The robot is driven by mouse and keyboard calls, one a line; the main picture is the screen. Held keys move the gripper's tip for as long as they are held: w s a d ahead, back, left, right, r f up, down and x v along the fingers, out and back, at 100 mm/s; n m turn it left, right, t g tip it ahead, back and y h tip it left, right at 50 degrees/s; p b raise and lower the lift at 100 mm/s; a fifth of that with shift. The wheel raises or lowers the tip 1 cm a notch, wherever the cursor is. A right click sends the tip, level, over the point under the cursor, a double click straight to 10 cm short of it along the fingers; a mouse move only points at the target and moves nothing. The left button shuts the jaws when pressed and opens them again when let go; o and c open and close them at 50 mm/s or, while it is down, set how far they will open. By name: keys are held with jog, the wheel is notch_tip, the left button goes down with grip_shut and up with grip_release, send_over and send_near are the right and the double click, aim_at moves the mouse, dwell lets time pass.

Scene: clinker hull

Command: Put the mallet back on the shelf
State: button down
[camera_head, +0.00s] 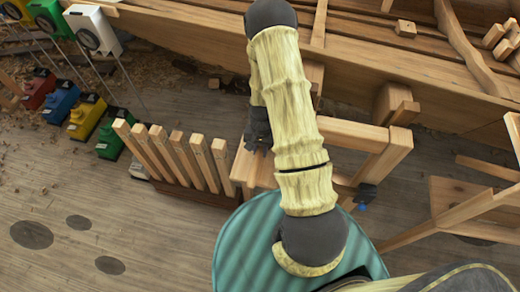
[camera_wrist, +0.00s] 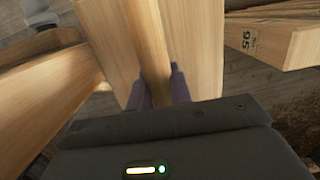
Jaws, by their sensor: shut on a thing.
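My gripper (camera_wrist: 158,82) is shut on a narrow wooden bar, which I take to be the handle of the mallet (camera_wrist: 151,45). The bar runs up between the two dark fingers in the wrist view. Pale wooden faces lie on both sides of it; I cannot tell whether they are the mallet's head or a board behind. In the head view my gripper (camera_head: 257,128) is dark and partly hidden behind my arm, over a wooden stand (camera_head: 253,172). The mallet cannot be made out there. I cannot tell which surface is the shelf.
A row of upright wooden slats (camera_head: 182,155) stands left of the stand. The planked hull (camera_head: 200,38) crosses the back. A wooden frame (camera_head: 365,135) is right of my arm. Floor at left is mostly open.

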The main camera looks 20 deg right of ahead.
jog(key=shift+f, duration=0.25)
jog(key=c, duration=1.2)
grip_release()
jog(key=shift+r, duration=0.1)
jog(key=r, duration=0.5)
jog(key=w+d+r, duration=0.1)
jog(key=r, duration=0.5)
jog(key=r+p, duration=0.1)
jog(key=r, duration=0.5)
jog(key=shift+w+d, duration=0.2)
jog(key=shift+w, duration=0.2)
jog(key=shift+r, duration=0.1)
